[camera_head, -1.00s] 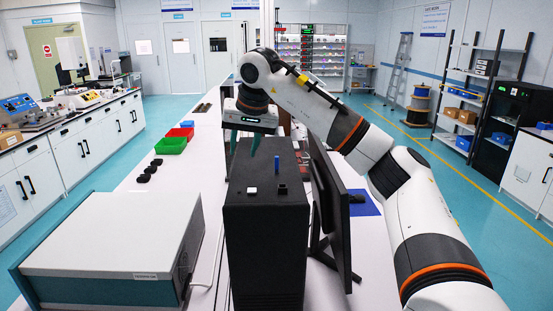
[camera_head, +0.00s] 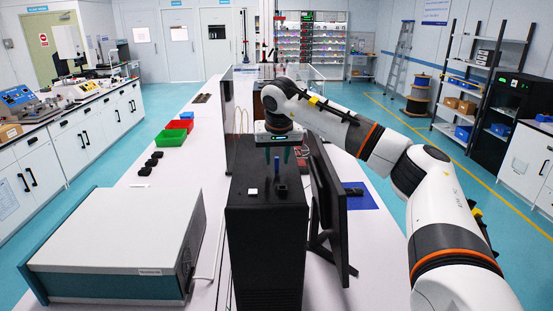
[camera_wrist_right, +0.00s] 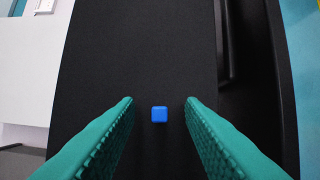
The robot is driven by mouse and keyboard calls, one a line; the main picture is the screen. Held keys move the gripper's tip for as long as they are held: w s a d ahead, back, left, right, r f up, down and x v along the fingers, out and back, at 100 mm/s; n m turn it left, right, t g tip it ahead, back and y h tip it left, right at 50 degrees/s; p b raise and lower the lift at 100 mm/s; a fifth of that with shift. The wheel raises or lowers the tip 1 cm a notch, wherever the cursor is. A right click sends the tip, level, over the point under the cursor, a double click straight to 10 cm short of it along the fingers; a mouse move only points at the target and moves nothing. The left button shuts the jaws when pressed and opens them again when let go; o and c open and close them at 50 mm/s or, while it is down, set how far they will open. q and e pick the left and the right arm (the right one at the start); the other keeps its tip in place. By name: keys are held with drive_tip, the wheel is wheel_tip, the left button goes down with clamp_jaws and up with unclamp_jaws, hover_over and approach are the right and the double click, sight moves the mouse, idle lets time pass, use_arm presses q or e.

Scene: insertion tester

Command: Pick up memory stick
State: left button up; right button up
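A blue memory stick (camera_head: 277,166) stands upright on top of a tall black case (camera_head: 265,222) in the head view. In the right wrist view, its blue top (camera_wrist_right: 159,114) shows between the two green fingers, apart from both. My right gripper (camera_head: 277,155) is open and empty, pointing down above the far part of the case. My left gripper is not in view.
A black monitor (camera_head: 327,215) stands close to the right of the case. A grey-white box (camera_head: 120,240) is at the front left. Red (camera_head: 179,125) and green (camera_head: 169,138) trays and small black pieces (camera_head: 150,164) lie on the white table's left side.

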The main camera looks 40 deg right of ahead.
drive_tip(key=shift+x, duration=0.95)
drive_tip(key=shift+r, duration=0.1)
clamp_jaws()
